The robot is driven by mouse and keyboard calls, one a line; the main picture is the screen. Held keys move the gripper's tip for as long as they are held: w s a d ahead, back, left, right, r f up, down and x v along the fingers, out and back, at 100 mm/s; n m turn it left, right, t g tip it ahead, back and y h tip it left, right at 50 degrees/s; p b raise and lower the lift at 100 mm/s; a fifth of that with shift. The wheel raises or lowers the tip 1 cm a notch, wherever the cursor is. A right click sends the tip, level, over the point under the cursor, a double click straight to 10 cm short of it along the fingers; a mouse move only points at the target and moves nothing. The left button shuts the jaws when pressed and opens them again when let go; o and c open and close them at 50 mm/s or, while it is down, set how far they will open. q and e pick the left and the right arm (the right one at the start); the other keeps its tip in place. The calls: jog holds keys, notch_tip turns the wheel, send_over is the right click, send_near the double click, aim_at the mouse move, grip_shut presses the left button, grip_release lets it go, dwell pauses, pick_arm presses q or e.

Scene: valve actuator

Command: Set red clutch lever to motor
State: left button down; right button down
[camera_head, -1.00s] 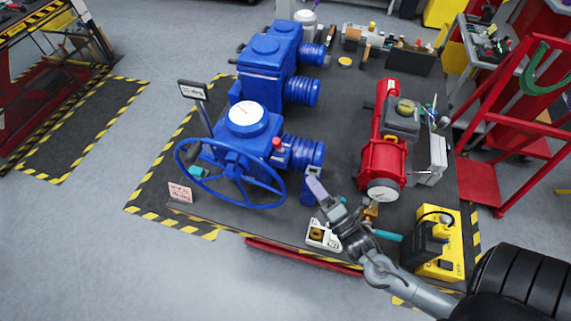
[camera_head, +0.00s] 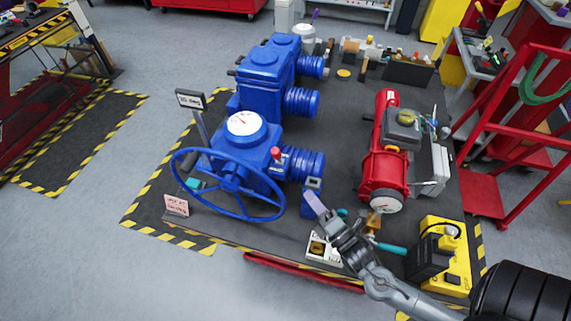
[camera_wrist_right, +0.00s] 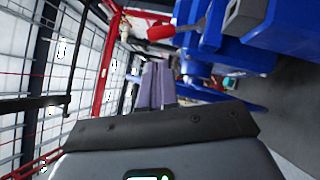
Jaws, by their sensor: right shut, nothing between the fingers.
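The red clutch lever (camera_head: 276,153) shows as a red knob on the side of the blue valve actuator (camera_head: 240,165), near its handwheel. In the right wrist view the red knob (camera_wrist_right: 162,32) is near the top, on a grey stem. My right gripper (camera_head: 314,203) is shut and empty, its pale purple fingers pointing up and left. It is below and to the right of the lever and apart from it. The fingers also show in the right wrist view (camera_wrist_right: 155,85), below the knob. The lever's markings are too small to read. My left gripper is not in view.
The blue handwheel (camera_head: 228,184) stands in front of the actuator. A red pump-like unit (camera_head: 382,172) stands right of my gripper, and a yellow case (camera_head: 452,262) lies at lower right.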

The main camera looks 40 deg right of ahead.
jog(key=p, duration=0.2)
send_near(279, 157)
jog(key=x, duration=0.5)
jog(key=shift+w+r, duration=0.2)
jog(key=shift+w+d+p, duration=0.1)
jog(key=shift+w+p, duration=0.25)
jog(key=shift+w, duration=0.35)
jog(key=shift+r, duration=0.1)
